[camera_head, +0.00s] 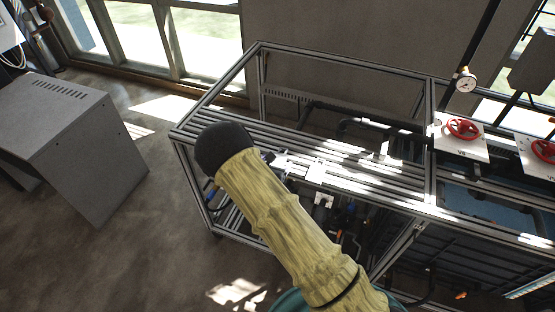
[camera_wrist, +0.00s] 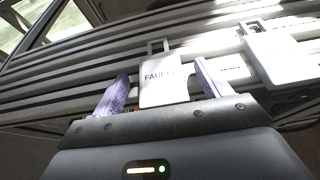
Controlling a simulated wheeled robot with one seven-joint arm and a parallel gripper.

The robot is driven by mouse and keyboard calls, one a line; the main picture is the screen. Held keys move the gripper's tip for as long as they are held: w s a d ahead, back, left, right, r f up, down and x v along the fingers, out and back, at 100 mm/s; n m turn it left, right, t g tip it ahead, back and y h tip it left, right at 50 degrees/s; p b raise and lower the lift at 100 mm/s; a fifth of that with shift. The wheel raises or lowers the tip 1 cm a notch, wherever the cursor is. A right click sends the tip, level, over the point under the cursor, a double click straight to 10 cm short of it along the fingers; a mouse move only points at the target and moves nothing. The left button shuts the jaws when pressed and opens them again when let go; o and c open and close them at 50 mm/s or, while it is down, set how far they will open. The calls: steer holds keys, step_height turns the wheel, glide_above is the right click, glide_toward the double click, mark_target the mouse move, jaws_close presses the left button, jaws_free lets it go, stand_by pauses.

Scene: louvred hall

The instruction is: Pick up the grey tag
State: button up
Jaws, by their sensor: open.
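In the wrist view a pale grey-white tag (camera_wrist: 163,92) with lettering that starts "FAUL" and a loop at its top lies on the slatted rack. A second pale tag (camera_wrist: 282,56) with a loop lies to its right. Which one counts as grey is hard to tell in this light. My gripper (camera_wrist: 161,68) is open, its two purple fingers on either side of the lettered tag, with gaps visible. In the head view, the pale tags (camera_head: 316,169) show on the rack beside my wrist, small and bright; my arm hides most of the gripper.
The rack's metal slats (camera_head: 365,178) extend right in sunlit stripes. Red valve wheels (camera_head: 463,129) and a gauge (camera_head: 466,82) stand at the right. A grey cabinet (camera_head: 75,140) stands left on the floor. Pipes and cables run below the rack.

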stand_by(0.4)
steer(key=c, duration=1)
steer(key=shift+c, duration=0.2)
step_height(320, 180, up, 10)
steer(key=b, duration=0.2)
steer(key=shift+b, duration=0.3)
steer(key=shift+a, duration=0.1)
